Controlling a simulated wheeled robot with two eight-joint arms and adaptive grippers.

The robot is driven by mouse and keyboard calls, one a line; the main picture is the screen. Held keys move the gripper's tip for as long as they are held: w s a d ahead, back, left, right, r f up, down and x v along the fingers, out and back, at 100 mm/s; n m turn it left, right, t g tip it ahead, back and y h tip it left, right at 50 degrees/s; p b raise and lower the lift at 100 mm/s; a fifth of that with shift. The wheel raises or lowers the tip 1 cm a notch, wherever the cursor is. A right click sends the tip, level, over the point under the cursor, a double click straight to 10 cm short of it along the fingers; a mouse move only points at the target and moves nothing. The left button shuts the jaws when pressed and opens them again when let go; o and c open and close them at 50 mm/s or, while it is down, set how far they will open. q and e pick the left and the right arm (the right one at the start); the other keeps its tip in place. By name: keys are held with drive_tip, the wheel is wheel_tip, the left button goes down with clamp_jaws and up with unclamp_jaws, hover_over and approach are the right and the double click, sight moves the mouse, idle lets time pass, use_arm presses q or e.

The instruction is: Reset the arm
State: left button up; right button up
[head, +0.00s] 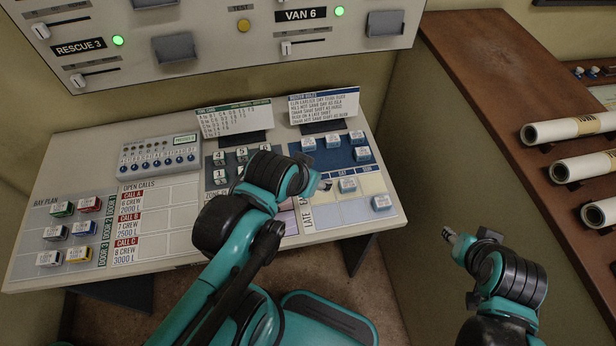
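My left arm reaches from the bottom of the head view over the middle of the sloped console (185,228). The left gripper (325,185) shows only as a small dark tip past the wrist, near the blue and cream blocks area. Whether it is open or shut is hidden. My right arm is at the lower right. Its gripper (450,236) points left over the floor, apart from the console, and is too small to tell open from shut. The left wrist hides part of the keypad and the middle of the console.
White-topped blocks (347,185) stand on the console's right part, and coloured blocks (62,209) on the bay plan at left. Two cards (323,106) stand at its back edge. A control panel (215,35) is above. A brown shelf (500,80) with paper rolls (568,128) is right.

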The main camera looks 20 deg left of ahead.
use_arm(q)
drive_tip(key=shift+s+a+n, duration=0.3)
drive_tip(key=shift+a+n, duration=0.1)
drive_tip(key=shift+a, duration=0.05)
